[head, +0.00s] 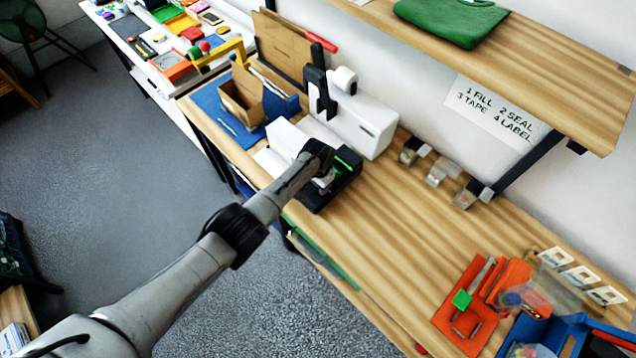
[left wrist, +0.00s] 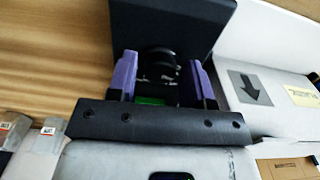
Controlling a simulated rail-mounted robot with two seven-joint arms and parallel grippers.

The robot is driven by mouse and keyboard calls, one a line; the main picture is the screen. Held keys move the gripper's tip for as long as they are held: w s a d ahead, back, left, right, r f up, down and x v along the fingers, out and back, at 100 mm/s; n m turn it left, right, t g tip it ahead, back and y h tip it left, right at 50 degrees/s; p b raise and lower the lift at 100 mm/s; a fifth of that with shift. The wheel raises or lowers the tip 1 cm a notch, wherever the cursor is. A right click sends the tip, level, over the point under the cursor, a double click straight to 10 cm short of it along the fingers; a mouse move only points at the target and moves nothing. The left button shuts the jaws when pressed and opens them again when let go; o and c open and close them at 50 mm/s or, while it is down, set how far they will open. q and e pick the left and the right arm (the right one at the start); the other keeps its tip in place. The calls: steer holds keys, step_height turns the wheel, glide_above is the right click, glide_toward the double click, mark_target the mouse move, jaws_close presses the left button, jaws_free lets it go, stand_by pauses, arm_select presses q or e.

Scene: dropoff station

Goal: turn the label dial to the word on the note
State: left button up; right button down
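A black label machine (head: 345,172) with a green strip stands on the wooden bench in the head view. My left gripper (head: 322,178) is over its front; the wrist hides much of it. In the left wrist view the black machine body (left wrist: 190,18) fills the top middle, and a round black dial (left wrist: 160,65) sits on it. The two purple fingers of my left gripper (left wrist: 162,75) are spread on either side of the dial, with gaps visible. The dial's setting is unreadable. I cannot identify the note with the word. My right gripper is in neither view.
A white machine (head: 365,122) and an open carton (head: 245,97) stand beyond the label machine. Tape dispensers (head: 440,172) stand along the wall, under a step sign (head: 497,112). An orange mat (head: 465,315) with tools lies at the right. The middle bench is clear.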

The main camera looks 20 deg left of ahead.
arm_select(q)
steer(key=shift+o, duration=1.1)
steer(key=shift+r, duration=0.1)
steer(key=shift+r+p, duration=0.3)
steer(key=shift+r, duration=0.1)
step_height(320, 180, up, 13)
steer(key=p, duration=0.2)
steer(key=shift+f, duration=0.1)
